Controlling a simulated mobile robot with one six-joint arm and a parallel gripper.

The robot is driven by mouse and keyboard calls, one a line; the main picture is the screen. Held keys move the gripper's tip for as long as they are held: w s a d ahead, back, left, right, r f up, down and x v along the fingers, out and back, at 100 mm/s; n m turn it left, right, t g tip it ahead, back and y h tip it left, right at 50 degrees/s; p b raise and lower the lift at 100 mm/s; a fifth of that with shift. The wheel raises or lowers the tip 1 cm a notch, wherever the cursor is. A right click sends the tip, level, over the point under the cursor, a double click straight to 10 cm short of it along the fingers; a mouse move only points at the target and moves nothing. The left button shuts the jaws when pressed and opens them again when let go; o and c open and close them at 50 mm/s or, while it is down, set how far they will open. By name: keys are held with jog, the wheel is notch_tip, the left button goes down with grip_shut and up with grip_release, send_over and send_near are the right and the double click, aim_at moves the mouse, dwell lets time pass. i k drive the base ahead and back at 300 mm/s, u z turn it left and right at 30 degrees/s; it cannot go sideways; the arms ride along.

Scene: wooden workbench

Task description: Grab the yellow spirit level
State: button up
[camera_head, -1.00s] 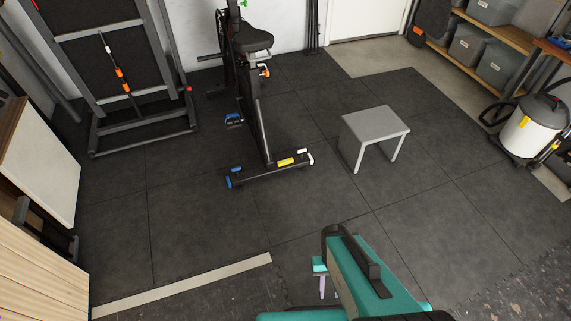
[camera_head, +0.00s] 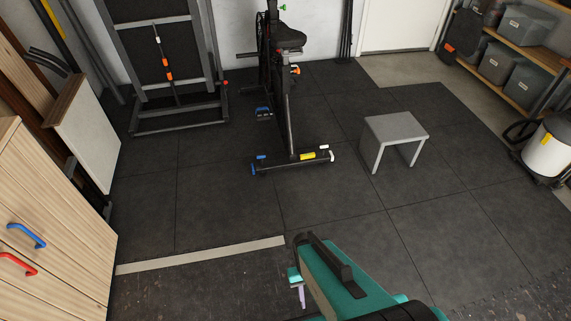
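I cannot clearly identify the yellow spirit level. A long yellow strip (camera_head: 53,20) leans at the wall in the far top left corner, cut off by the picture edge; I cannot tell if it is the level. My teal arm reaches in from the bottom edge. My gripper (camera_head: 298,286) shows only in part beyond the arm, as small teal and pale purple pieces above the dark floor. Its fingers are too hidden to tell open from shut. I see nothing held in it.
A wooden cabinet (camera_head: 48,225) with blue and red handles stands at left. An exercise bike (camera_head: 289,115), a grey stool (camera_head: 394,130) and a vacuum cleaner (camera_head: 547,150) stand ahead and right. A rack (camera_head: 165,55) stands at the back left. The middle floor is clear.

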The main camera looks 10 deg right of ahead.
aim_at(309, 155)
jog(key=u, duration=0.2)
jog(key=k, duration=0.55)
jog(key=u, duration=0.65)
jog(key=k, duration=0.5)
jog(key=u, duration=0.65)
jog(key=i, duration=2)
jog(key=z, duration=0.55)
jog(key=i, duration=0.75)
jog(key=z, duration=1)
jog(key=i, duration=0.85)
jog(key=z, duration=0.4)
